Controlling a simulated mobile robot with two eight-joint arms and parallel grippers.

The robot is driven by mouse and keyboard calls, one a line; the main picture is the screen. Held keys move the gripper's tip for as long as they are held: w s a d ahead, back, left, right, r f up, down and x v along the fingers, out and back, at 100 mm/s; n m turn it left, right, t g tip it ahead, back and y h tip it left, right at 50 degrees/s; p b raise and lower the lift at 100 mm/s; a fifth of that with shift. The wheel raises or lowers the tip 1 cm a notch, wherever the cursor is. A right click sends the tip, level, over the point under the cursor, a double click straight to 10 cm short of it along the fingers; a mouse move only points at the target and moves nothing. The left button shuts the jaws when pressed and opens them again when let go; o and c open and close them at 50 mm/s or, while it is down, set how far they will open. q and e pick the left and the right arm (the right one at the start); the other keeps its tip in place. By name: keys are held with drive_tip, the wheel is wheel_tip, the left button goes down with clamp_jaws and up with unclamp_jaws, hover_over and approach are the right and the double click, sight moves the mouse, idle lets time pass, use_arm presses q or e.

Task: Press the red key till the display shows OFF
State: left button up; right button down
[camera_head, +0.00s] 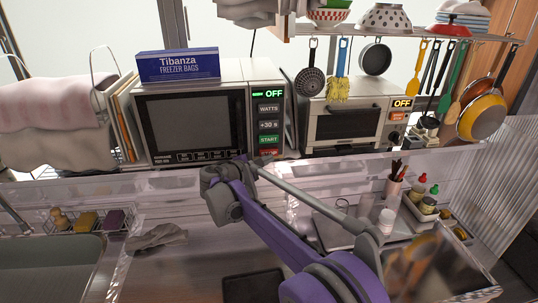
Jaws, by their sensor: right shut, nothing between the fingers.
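The microwave (190,120) stands on the shelf, facing me. My left gripper is out of view.
A toaster oven (344,124) stands to the right, its own display (402,104) reading OFF in orange above an orange-red key. A freezer bag box (178,65) lies on the microwave. Pans and utensils hang at right. A sink (50,268) is at lower left.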

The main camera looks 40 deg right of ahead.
drive_tip(key=shift+s+a, duration=0.15)
drive_tip(key=shift+s, duration=0.15)
drive_tip(key=shift+s+a, duration=0.4)
drive_tip(key=shift+s, duration=0.35)
drive_tip(key=shift+s+a, duration=0.4)
drive_tip(key=shift+s, duration=0.3)
drive_tip(key=shift+s+a, duration=0.4)
drive_tip(key=shift+s, duration=0.35)
drive_tip(key=s+a+f+m+y, duration=0.3)
drive_tip(key=s+a+f+y, duration=0.2)
drive_tip(key=s+a, duration=0.3)
drive_tip(key=s+a+f+m+y+p, duration=0.1)
drive_tip(key=s+a+f+m+y, duration=0.2)
drive_tip(key=s+a+f+y, duration=0.2)
drive_tip(key=s+a+f+m+y+p, duration=0.1)
drive_tip(key=s+a+f+m+y, duration=0.2)
drive_tip(key=s+a+f, duration=0.4)
drive_tip(key=s+a+y, duration=0.1)
drive_tip(key=s+a, duration=0.3)
drive_tip(key=s, duration=0.2)
drive_tip(key=shift+s+f+m+t+y, duration=0.2)
drive_tip(key=shift+f+m+t+y, duration=0.05)
drive_tip(key=shift+m+t+y, duration=0.15)
